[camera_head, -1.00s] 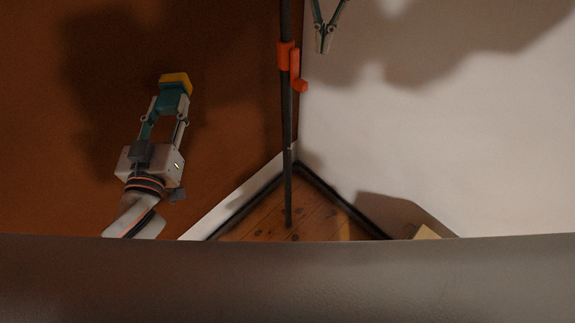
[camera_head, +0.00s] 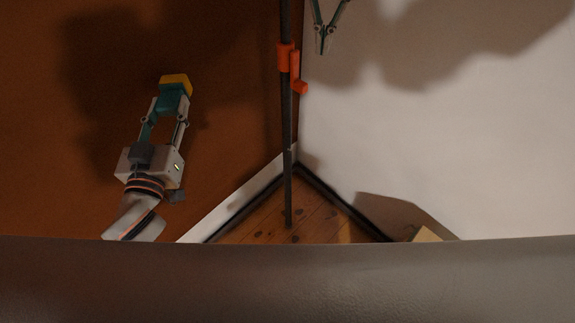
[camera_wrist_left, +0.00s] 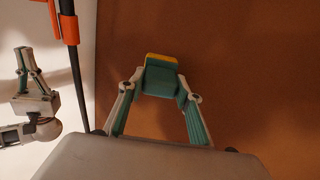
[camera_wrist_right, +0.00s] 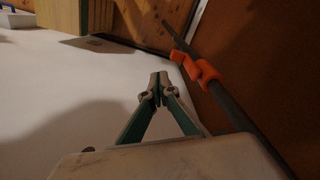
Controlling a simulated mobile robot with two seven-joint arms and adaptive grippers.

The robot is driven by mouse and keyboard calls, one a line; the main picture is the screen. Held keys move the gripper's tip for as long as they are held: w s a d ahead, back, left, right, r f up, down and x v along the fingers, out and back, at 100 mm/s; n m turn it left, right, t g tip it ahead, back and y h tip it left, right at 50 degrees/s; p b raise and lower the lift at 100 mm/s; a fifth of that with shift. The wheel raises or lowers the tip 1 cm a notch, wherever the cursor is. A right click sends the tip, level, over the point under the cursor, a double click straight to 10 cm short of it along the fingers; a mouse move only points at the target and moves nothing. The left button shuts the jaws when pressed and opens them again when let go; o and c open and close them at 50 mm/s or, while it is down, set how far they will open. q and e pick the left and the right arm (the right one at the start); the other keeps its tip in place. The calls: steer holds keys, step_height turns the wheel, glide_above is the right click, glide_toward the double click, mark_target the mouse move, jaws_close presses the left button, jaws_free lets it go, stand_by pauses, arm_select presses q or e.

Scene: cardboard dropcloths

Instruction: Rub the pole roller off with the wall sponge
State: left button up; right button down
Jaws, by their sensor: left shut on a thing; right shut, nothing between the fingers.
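The wall sponge, a teal block with a yellow face (camera_head: 175,84), is between the fingertips of my left gripper (camera_head: 171,103). My left gripper is shut on it, in front of the brown wall and left of the pole. The sponge also shows in the left wrist view (camera_wrist_left: 161,76). A dark upright pole (camera_head: 287,120) with an orange fitting (camera_head: 286,57) stands near the corner. I cannot tell whether it is the pole roller; no roller head is visible. The sponge is apart from the pole. My right gripper (camera_head: 323,46) is shut and empty, right of the pole; it also shows in the right wrist view (camera_wrist_right: 159,80).
The brown wall (camera_head: 225,140) and the white wall (camera_head: 430,120) meet behind the pole. A plank floor (camera_head: 310,222) lies below. A pale block (camera_head: 427,234) is partly hidden at the lower right. A wooden stack (camera_wrist_right: 84,16) shows in the right wrist view.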

arm_select(q)
steer(key=shift+f+b, duration=0.3)
steer(key=shift+f, duration=0.05)
arm_select(e)
steer(key=shift+f, duration=3)
stand_by(0.3)
arm_select(q)
steer(key=shift+r, duration=0.15)
arm_select(e)
steer(key=shift+r, duration=0.1)
